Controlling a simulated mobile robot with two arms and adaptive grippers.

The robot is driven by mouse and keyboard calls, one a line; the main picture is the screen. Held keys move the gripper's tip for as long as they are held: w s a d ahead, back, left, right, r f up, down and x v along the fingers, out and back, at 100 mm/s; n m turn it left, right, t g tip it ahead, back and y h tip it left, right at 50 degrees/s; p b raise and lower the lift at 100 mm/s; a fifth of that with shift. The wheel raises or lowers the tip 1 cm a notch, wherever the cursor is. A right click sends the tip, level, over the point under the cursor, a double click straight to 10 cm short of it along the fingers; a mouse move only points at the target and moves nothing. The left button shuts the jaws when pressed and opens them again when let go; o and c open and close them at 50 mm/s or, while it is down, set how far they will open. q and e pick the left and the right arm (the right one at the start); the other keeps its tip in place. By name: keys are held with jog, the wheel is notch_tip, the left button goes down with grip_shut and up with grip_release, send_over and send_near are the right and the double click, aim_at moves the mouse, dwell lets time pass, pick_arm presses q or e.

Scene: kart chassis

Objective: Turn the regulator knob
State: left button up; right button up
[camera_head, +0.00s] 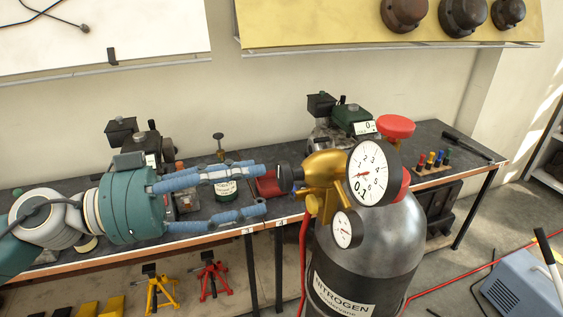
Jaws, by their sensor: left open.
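The nitrogen cylinder (392,257) stands upright in front of the bench. A brass regulator (322,172) is mounted at its top, with a large white gauge (368,174) and a smaller gauge (344,231). The dark regulator knob (284,177) sticks out from the regulator's left side. My left gripper (263,191) comes in from the left, teal with blue fingers. It is open and empty, its fingers pointing right. The upper fingertips end just left of the knob in the picture, and the lower finger lies below it. I cannot tell the exact depth gap. My right gripper is out of view.
A red handwheel (396,126) tops the cylinder, and a red hose (303,262) hangs at its left. The workbench (432,141) behind carries engines, a red box (268,187) and small tools. Red and yellow stands (160,290) are below. A blue-grey machine (522,288) stands right.

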aim_at(279, 178)
pick_arm(q)
jog(key=x, duration=0.1)
jog(key=p+x, duration=0.1)
jog(key=x, duration=0.1)
jog(key=p+x, duration=0.1)
jog(key=x, duration=0.1)
jog(key=shift+s+r, duration=0.3)
jog(key=shift+r, duration=0.1)
jog(key=shift+w+d+f+p, duration=0.3)
jog(key=shift+w+d+p, duration=0.1)
jog(key=shift+d, duration=0.25)
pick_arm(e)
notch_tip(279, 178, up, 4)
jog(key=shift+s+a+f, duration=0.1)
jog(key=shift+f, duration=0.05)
pick_arm(q)
jog(key=shift+s, duration=0.1)
jog(key=shift+c, duration=0.5)
jog(key=c, duration=1)
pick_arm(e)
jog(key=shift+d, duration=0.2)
